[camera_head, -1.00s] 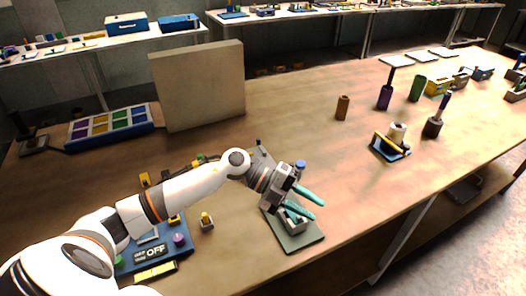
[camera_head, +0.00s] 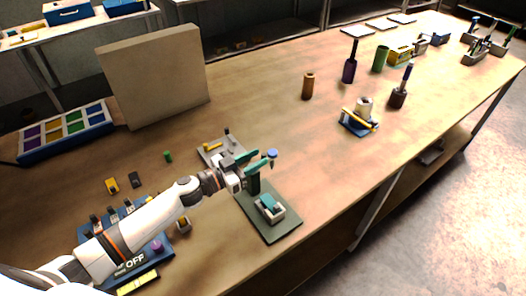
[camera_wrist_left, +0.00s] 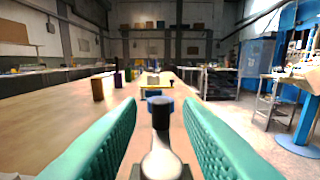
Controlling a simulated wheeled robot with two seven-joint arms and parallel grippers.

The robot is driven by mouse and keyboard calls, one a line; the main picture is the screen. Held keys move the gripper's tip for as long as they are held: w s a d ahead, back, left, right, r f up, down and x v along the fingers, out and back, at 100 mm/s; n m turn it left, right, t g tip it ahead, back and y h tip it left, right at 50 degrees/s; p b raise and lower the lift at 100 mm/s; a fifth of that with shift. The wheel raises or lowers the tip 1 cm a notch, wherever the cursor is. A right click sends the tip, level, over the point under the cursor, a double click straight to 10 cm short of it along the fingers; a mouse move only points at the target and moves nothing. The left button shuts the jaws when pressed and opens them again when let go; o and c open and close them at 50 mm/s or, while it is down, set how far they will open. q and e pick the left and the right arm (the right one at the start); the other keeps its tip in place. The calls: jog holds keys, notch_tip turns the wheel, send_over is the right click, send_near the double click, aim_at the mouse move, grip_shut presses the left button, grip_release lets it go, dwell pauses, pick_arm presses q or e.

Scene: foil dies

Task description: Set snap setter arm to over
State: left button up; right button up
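The snap setter stands on a grey-green base plate (camera_head: 286,228) near the table's front edge. It has a dark upright, a small grey block (camera_head: 270,208) with a teal top, and a setter arm with a blue round knob (camera_head: 272,154). My left gripper (camera_head: 258,158) is at the setter's upper part, its teal fingers beside the knob. I see no clear contact. My right gripper is not in view.
A blue panel marked OFF (camera_head: 132,262) lies under my left arm. A tall beige board (camera_head: 155,78) and a colored tray (camera_head: 65,132) stand at the left. A brown cylinder (camera_head: 308,86) and a blue stand with a white roll (camera_head: 359,122) are farther right. Tabletop between is clear.

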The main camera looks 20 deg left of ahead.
aim_at(263, 154)
pick_arm(q)
jog(key=shift+x, duration=1.65)
grip_shut()
